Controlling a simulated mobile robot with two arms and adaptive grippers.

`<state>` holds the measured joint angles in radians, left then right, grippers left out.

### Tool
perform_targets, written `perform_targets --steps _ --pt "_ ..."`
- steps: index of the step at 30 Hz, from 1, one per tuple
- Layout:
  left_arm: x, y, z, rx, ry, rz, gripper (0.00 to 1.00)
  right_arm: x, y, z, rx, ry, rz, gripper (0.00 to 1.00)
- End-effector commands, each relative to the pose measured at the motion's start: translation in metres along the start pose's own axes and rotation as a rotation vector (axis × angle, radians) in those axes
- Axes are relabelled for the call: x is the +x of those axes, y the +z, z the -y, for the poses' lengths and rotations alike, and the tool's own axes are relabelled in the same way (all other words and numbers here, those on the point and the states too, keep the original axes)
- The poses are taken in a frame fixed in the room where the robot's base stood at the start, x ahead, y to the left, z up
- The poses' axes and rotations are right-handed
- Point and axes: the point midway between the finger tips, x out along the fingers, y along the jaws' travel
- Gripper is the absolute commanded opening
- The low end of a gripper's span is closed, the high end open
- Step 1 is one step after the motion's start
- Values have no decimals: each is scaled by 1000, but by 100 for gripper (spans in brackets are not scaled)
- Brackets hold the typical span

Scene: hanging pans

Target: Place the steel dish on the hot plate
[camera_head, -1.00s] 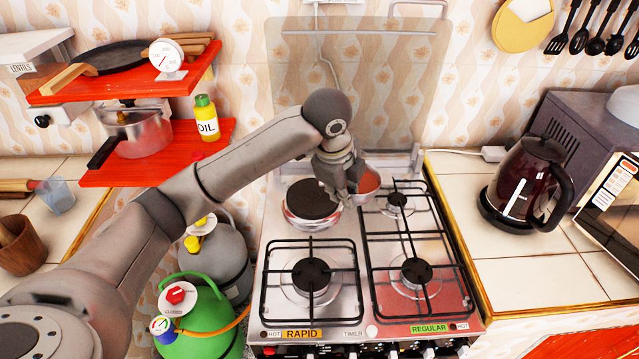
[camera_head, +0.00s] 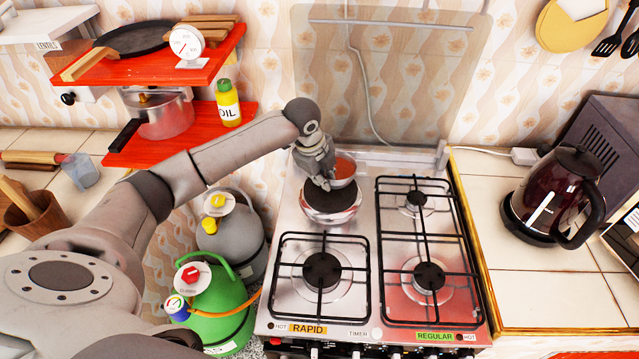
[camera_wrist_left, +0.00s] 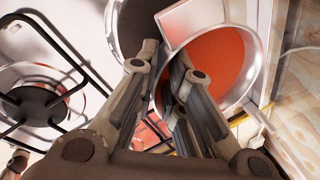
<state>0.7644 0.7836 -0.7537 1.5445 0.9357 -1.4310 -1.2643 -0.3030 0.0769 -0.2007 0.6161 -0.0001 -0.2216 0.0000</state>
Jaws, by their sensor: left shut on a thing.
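The steel dish (camera_head: 345,170) has a shiny rim and an orange-red inside. My left gripper (camera_head: 325,180) is shut on its near-left edge. In the head view the dish shows at the back right of the hot plate (camera_head: 328,204), a dark round disc on a shiny base at the stove's back left. I cannot tell whether the dish touches anything below. In the left wrist view the dish (camera_wrist_left: 218,55) lies at the right finger of my gripper (camera_wrist_left: 170,75), and a part of the dark hot plate (camera_wrist_left: 127,28) shows beside it. My right gripper is not in view.
Black grates cover the front left burner (camera_head: 321,271) and the right-hand burners (camera_head: 428,277). The raised glass lid (camera_head: 410,80) stands behind. A red shelf (camera_head: 195,133) with a pot and an oil bottle is at the left. A kettle (camera_head: 553,195) stands at the right.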

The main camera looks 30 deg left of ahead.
Motion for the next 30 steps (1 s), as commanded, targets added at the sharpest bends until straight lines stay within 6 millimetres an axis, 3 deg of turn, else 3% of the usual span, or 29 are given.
perform_targets --steps 4,12,24,25,30 --pt "8 7 -2 -2 0 0 0 -3 -14 -2 0 2 -23 40" --pt "40 12 -12 1 1 0 0 -9 -10 -2 0 2 -16 40" --pt "46 12 -14 1 -1 0 0 -8 -3 -3 -1 4 -4 40" --pt "46 12 -14 1 0 1 14 -8 -3 -4 -1 4 -4 40" --pt "46 12 -14 1 0 1 31 -8 -3 -4 -1 5 -4 40"
